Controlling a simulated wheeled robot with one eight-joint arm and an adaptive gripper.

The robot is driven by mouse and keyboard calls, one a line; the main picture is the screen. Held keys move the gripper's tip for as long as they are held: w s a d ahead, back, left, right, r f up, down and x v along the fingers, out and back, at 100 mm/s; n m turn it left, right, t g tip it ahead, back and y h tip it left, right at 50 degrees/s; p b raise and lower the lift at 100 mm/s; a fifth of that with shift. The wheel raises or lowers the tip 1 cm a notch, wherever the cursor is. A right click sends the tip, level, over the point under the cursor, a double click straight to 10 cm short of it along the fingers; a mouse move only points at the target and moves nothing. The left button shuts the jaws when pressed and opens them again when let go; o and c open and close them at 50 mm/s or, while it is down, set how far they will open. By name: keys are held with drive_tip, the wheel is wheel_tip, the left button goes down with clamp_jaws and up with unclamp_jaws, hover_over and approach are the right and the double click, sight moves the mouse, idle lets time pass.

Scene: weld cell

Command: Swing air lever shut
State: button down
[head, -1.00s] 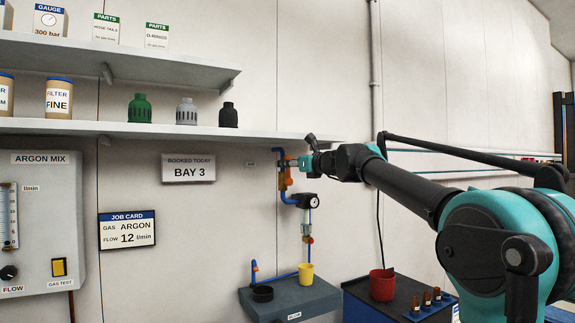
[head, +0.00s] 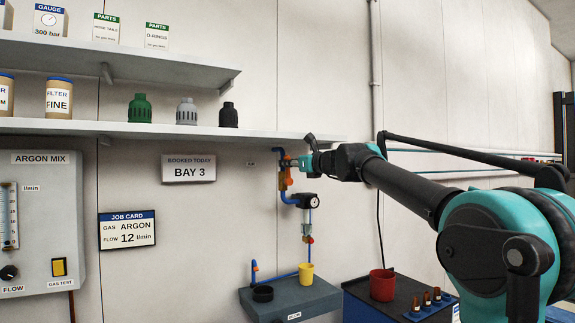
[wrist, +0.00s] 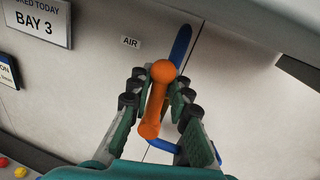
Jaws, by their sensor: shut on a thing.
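The orange air lever (wrist: 154,102) is between the fingers of my gripper (wrist: 160,90) in the wrist view, with its round knob end toward the top. My gripper is shut on the lever. The lever lies roughly along the blue air pipe (wrist: 181,44), slightly tilted to it. A small AIR label (wrist: 131,42) is on the wall to its left. In the head view my gripper (head: 291,163) is at the pipe on the wall, and only a little orange of the lever (head: 286,177) shows below it.
A shelf edge (head: 270,137) runs just above my gripper. A pressure gauge (head: 310,200) hangs below on the pipe. A grey bench (head: 275,295) with a yellow cup (head: 305,273) and a dark cart with a red pot (head: 382,285) stand lower.

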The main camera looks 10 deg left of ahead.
drive_tip(key=s+a+f+n+h, duration=0.3)
drive_tip(key=a+f+n, duration=0.2)
drive_tip(key=n, duration=0.9)
drive_tip(key=shift+s+f+n+h, duration=0.2)
drive_tip(key=shift+f+n+h, duration=0.2)
drive_tip(key=shift+f, duration=0.35)
drive_tip(key=c, duration=1.5)
unclamp_jaws()
drive_tip(key=v, duration=1.2)
